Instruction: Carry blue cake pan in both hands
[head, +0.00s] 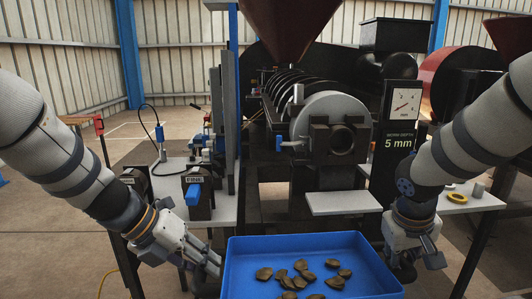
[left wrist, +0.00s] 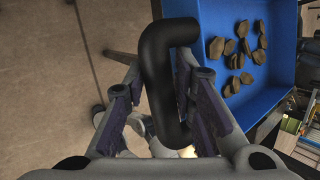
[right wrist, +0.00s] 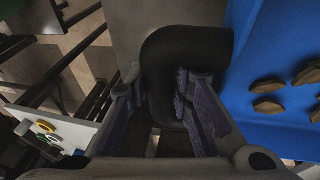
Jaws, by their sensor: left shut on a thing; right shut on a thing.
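The blue cake pan (head: 308,244) is at the bottom of the head view, its near side cut off by the frame. Several brown, flat pieces (head: 302,264) lie in it. My left gripper (head: 214,265) is at its left side and my right gripper (head: 410,262) at its right side. In the left wrist view the left fingers are around a black, bent handle (left wrist: 157,75) beside the pan (left wrist: 275,75). In the right wrist view the right fingers are around a similar black handle (right wrist: 165,65) beside the pan (right wrist: 275,45). Both grippers are shut on the handles.
A screw press (head: 325,115) stands straight ahead, with a small grey shelf (head: 343,203) below its outlet. A dial sign reading 5 mm (head: 394,125) is at its right. A side table (head: 165,185) stands left, another with a yellow ring (head: 457,198) right. Open floor lies left.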

